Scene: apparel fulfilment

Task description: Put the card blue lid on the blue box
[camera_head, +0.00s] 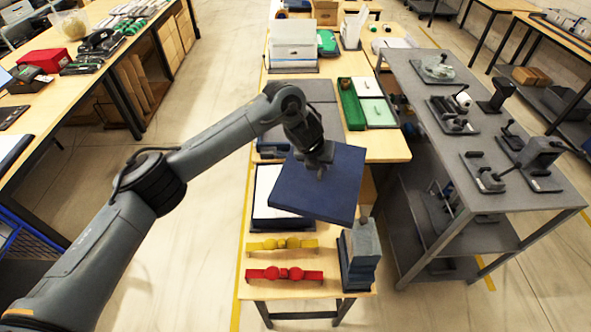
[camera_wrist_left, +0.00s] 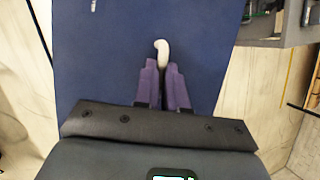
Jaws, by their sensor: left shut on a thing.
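The blue card lid (camera_head: 330,190) is a flat dark-blue square in the head view, turned at an angle to the table. My left gripper (camera_head: 319,165) is above it and shut on it; the fingers hide the exact grip. In the left wrist view the lid (camera_wrist_left: 100,50) fills most of the picture, with a small white piece at my left gripper's purple fingertips (camera_wrist_left: 163,72). The blue box (camera_head: 284,224) stands on the table, with a white inside showing. The lid covers its right part from this view and appears above and right of it. My right gripper is not in view.
Yellow (camera_head: 282,244) and red (camera_head: 284,274) pieces lie at the table's front. A grey-blue stack (camera_head: 360,255) stands at the front right corner. A green tray (camera_head: 351,104) and a white box (camera_head: 292,44) are farther back. A grey bench (camera_head: 480,110) stands right.

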